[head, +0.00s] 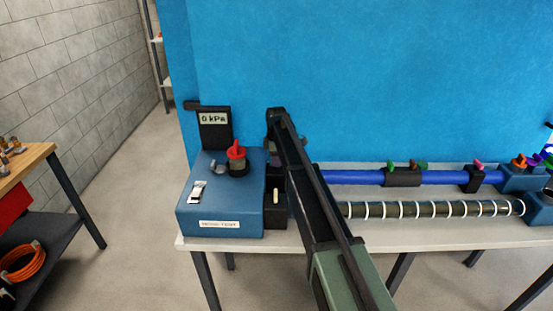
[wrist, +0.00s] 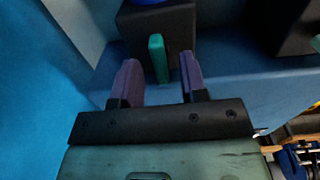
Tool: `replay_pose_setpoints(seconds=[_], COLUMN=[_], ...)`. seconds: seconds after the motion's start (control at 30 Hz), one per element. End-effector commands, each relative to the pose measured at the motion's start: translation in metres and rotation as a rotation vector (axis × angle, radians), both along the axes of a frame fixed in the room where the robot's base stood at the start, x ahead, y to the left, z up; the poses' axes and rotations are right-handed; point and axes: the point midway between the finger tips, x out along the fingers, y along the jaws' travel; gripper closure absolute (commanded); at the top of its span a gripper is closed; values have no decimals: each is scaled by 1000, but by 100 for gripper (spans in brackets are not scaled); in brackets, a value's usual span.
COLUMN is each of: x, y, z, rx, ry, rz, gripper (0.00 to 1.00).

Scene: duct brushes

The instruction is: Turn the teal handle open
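In the wrist view, a narrow teal handle (wrist: 157,57) stands out from a dark block (wrist: 178,24) on a blue surface. My gripper (wrist: 159,63) has its two purple fingers apart, one on each side of the handle. A gap shows on both sides, so the fingers do not visibly touch it. In the head view, my gripper (head: 275,154) is at the right of the blue box (head: 220,206), largely hidden by my arm. The teal handle between the fingers cannot be made out there.
The box carries a red knob (head: 236,151), a silver switch (head: 198,190) and a display (head: 214,118) reading 0 kPa. Right of my arm, a blue pipe (head: 345,177) with coloured handles and a ringed duct (head: 430,209) run along the white table (head: 450,236).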

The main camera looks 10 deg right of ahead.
Motion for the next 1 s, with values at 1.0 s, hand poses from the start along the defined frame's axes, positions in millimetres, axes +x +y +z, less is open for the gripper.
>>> replay_pose_setpoints(seconds=[1.0], x=[-25], y=[0], z=[100], rx=[0], ry=[0], rz=[-343], gripper=[61])
